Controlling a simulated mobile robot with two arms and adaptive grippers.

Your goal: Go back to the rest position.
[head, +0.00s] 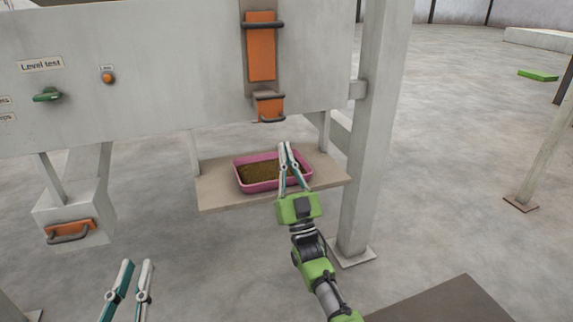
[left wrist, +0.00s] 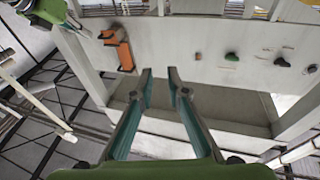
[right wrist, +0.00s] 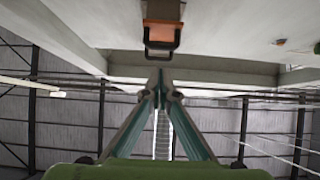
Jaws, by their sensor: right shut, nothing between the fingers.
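My right gripper (head: 287,147) is shut and empty, its fingertips together in the right wrist view (right wrist: 161,75). In the head view it points up and away, in front of a pink tray (head: 240,181) of brownish pellets and below the small orange flap. The fingers cover part of the tray; I cannot tell whether they touch it. My left gripper (head: 138,264) is at the lower left of the head view, clear of the machine. In the left wrist view (left wrist: 160,75) its fingers are apart with nothing between them.
The grey machine panel (head: 170,60) carries an orange slide (head: 261,50), a small orange flap (head: 269,106), a green knob (head: 47,95) and an orange button (head: 108,77). The tray stands on a shelf (head: 215,190). A post (head: 372,130) stands right of my right arm. Open floor lies beyond.

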